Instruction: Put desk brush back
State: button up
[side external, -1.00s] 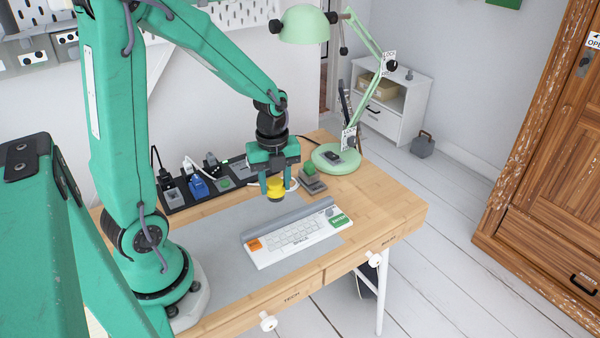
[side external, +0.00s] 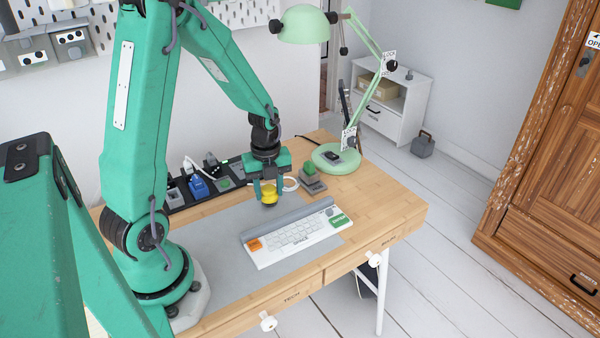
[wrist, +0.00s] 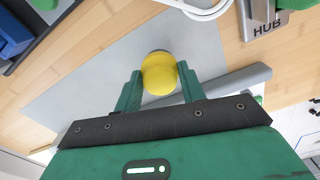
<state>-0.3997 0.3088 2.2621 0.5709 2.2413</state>
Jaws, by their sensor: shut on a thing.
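The desk brush (side external: 268,195) is a small round yellow piece with a dark underside. My gripper (side external: 268,188) is shut on it, one finger on each side. In the wrist view the brush (wrist: 159,74) sits between the two green fingertips (wrist: 160,86), its yellow top towards the camera. It is over the grey mat (side external: 219,229), behind the keyboard (side external: 293,237). I cannot tell whether its underside touches the mat.
A dark strip with compartments (side external: 178,208) holding a blue item (side external: 198,187) runs along the back. A grey hub (side external: 313,187), white ring (side external: 291,184) and green lamp base (side external: 335,168) stand right of my gripper. The front-left mat is clear.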

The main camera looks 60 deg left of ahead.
aim_at(269, 188)
jog(key=shift+f, duration=0.6)
jog(key=shift+f, duration=0.15)
jog(key=o, duration=0.9)
jog(key=shift+r, duration=6.15)
jog(key=shift+d+r, duration=0.1)
